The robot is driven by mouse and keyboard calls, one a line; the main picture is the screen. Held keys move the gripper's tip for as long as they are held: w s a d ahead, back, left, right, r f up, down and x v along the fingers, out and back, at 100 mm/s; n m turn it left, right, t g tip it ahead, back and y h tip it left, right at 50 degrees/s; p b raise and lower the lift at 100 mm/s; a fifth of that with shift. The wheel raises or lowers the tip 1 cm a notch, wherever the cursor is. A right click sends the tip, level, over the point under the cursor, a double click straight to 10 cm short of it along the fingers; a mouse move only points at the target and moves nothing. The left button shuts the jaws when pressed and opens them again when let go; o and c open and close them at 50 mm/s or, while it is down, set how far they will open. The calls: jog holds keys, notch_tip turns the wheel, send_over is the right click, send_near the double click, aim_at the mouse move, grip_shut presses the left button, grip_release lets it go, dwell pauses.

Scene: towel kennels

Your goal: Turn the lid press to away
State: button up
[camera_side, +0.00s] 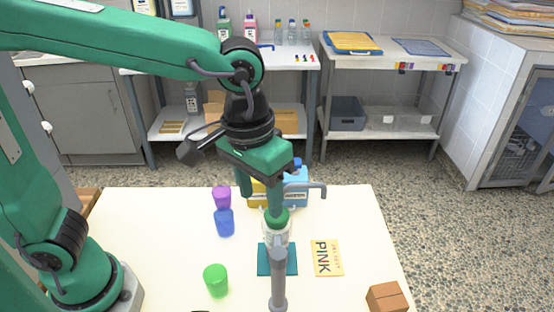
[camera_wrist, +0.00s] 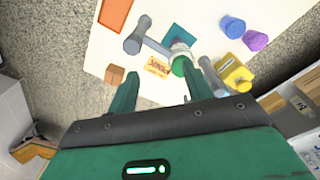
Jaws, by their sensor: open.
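The lid press is a grey post (camera_side: 278,285) at the front of the table in the side view. It also shows in the wrist view (camera_wrist: 132,46), with a grey bar reaching toward a clear jar with a green lid (camera_wrist: 178,66). The jar (camera_side: 276,228) stands on a teal mat (camera_side: 290,265). My gripper (camera_side: 259,200) is open and empty, pointing down above and behind the jar. One finger overlaps the green lid in the side view; I cannot tell if they touch. In the wrist view my fingers (camera_wrist: 165,76) are spread wide, with the lid near the right one.
A card marked PINK (camera_side: 327,258) lies right of the jar and a brown block (camera_side: 387,298) at the right front. Blue (camera_side: 225,222), purple (camera_side: 222,196) and green (camera_side: 216,280) cups stand left. A yellow container (camera_side: 256,196) and a blue one (camera_side: 297,192) stand behind.

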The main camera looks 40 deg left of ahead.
send_over(278, 252)
jog(key=shift+f+g+y, duration=0.3)
jog(key=shift+f+g, duration=0.1)
jog(key=shift+f, duration=0.2)
jog(key=shift+f, duration=0.1)
jog(key=shift+f, duration=3.8)
grip_shut()
